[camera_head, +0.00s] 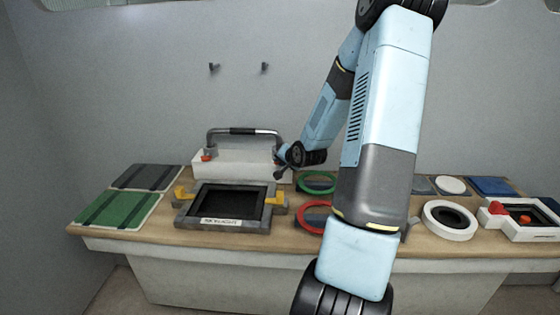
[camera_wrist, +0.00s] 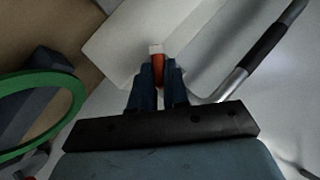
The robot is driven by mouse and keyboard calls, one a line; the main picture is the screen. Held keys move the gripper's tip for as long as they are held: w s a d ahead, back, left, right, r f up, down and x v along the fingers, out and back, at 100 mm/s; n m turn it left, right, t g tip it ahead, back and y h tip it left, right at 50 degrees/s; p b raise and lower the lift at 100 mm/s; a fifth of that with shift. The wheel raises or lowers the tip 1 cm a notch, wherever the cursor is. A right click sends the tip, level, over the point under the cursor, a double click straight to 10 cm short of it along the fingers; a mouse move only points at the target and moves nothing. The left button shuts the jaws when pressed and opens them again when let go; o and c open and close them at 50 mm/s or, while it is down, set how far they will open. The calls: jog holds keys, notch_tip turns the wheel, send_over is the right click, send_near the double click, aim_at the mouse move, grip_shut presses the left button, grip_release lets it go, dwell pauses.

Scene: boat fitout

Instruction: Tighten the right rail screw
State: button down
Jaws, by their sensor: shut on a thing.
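The grab rail (camera_head: 262,132) is a grey metal tube with a black grip, standing on a white base (camera_head: 238,172) at the back of the bench. In the wrist view the rail (camera_wrist: 242,74) runs up to the right. A red screw (camera_head: 207,156) shows at the base's left end. My gripper (camera_head: 281,160) is at the base's right end. In the wrist view my gripper (camera_wrist: 157,72) is shut on a red screw head (camera_wrist: 158,66), with a small pale piece at its far end. The screw's lower part is hidden, so its seating cannot be told.
A green ring (camera_head: 302,184) and a red ring (camera_head: 303,221) lie right of a framed skylight (camera_head: 224,221) with yellow latches. Green (camera_head: 112,208) and dark panels (camera_head: 146,177) lie at left. A white round fitting (camera_head: 431,220) sits at right. Two hooks (camera_head: 264,67) are on the wall.

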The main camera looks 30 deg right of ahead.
jog(key=t+y, duration=0.1)
jog(key=f+m+t, duration=0.1)
jog(key=m+t+y, duration=0.1)
jog(key=shift+s+a+f+y, duration=0.15)
jog(key=shift+s+a+y, duration=0.05)
jog(key=shift+a+y, duration=0.1)
jog(key=shift+f+m+t+y, duration=0.15)
jog(key=shift+m+t+y, duration=0.55)
jog(key=shift+m+t, duration=0.6)
jog(key=c, duration=1.1)
grip_release()
jog(key=shift+w+d, duration=0.1)
jog(key=shift+d, duration=0.1)
jog(key=shift+d+m, duration=0.2)
jog(key=shift+m, duration=0.1)
jog(key=v, duration=1.3)
jog(key=shift+s+f, duration=0.15)
jog(key=shift+s, duration=0.2)
